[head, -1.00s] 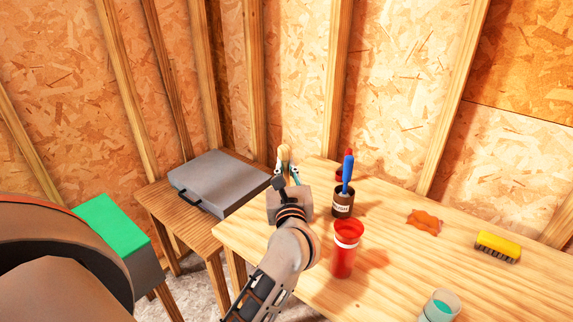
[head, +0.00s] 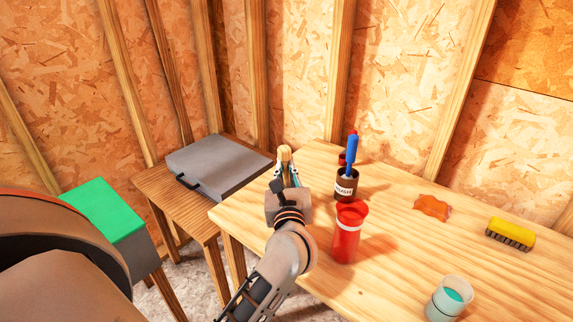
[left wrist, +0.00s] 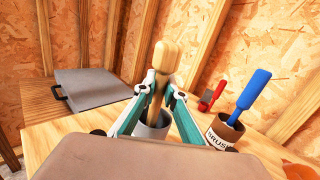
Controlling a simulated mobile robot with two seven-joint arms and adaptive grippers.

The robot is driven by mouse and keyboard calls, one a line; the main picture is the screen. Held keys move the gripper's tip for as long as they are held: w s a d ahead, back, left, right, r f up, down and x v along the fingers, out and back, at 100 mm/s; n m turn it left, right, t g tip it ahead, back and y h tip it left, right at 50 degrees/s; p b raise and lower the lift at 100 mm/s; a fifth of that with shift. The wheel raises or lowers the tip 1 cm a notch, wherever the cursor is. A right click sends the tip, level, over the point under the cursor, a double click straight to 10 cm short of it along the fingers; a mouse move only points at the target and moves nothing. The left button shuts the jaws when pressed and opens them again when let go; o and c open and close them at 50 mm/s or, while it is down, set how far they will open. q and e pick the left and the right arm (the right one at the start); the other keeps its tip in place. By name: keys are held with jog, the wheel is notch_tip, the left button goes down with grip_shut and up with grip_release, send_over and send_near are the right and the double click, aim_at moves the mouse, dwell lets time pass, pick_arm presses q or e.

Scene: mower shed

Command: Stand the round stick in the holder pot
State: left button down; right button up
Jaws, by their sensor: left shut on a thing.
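The round stick (left wrist: 161,62) is pale wood with a rounded top. My left gripper (left wrist: 159,92) is shut on it and holds it roughly upright; the stick's top also shows between the fingertips (head: 285,157) in the head view. A grey, open-topped pot (left wrist: 152,128) stands behind and below the fingers in the left wrist view. The stick's lower part lines up with its mouth, but I cannot tell whether its end is inside or above. The gripper hides this pot in the head view. My right gripper is not in view.
A dark pot labelled BRUSH (head: 345,188) holds a blue-handled tool (head: 351,152), right of the gripper. A red cup (head: 348,235) stands nearer. A grey case (head: 217,166) rests on the left table.

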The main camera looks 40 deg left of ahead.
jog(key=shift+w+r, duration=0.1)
pick_arm(q)
jog(key=c, duration=2)
grip_release()
jog(key=v, duration=1.2)
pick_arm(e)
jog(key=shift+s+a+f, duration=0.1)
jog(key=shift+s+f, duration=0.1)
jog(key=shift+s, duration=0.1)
pick_arm(q)
jog(key=shift+d, duration=0.1)
